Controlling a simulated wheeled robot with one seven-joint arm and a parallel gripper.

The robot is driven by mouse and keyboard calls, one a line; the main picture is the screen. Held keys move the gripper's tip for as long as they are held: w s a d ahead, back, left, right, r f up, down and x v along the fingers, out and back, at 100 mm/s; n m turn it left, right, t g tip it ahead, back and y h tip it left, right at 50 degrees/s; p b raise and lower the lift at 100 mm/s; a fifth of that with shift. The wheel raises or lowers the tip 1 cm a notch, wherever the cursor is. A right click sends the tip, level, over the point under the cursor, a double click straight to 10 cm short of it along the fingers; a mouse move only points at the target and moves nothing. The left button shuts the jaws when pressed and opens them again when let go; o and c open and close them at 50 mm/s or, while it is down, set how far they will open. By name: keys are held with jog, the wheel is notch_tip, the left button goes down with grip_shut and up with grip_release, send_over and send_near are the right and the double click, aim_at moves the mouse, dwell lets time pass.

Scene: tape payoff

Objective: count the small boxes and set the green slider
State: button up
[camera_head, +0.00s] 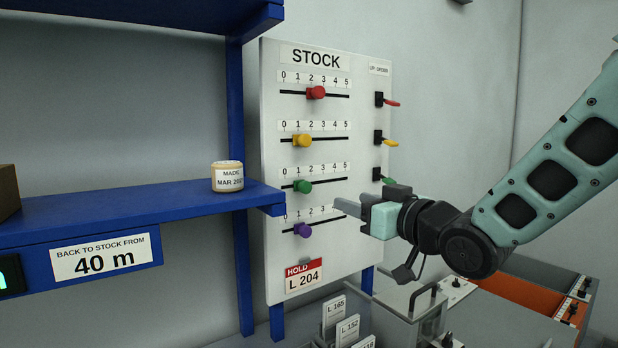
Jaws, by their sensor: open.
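My gripper (348,207) is open and empty, pointing left in front of the board's right half. It is lower right of the green slider and apart from it, covering the right end of the fourth scale. A brown box (8,192) is cut off by the left edge on the blue shelf. I cannot tell if it is one of the small boxes; no others are clearly visible.
Red (316,92), yellow (303,140) and purple (303,230) sliders share the board. Coloured levers (388,141) line its right side. A labelled tape roll (227,176) stands on the blue shelf (120,204). Labelled cards (347,330) and a handled metal case (405,300) are below.

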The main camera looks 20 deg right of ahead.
aim_at(307, 187)
jog(key=p+x, duration=0.8)
jog(key=x, duration=0.7)
jog(key=shift+w+a+f, duration=0.1)
jog(key=shift+w, duration=0.2)
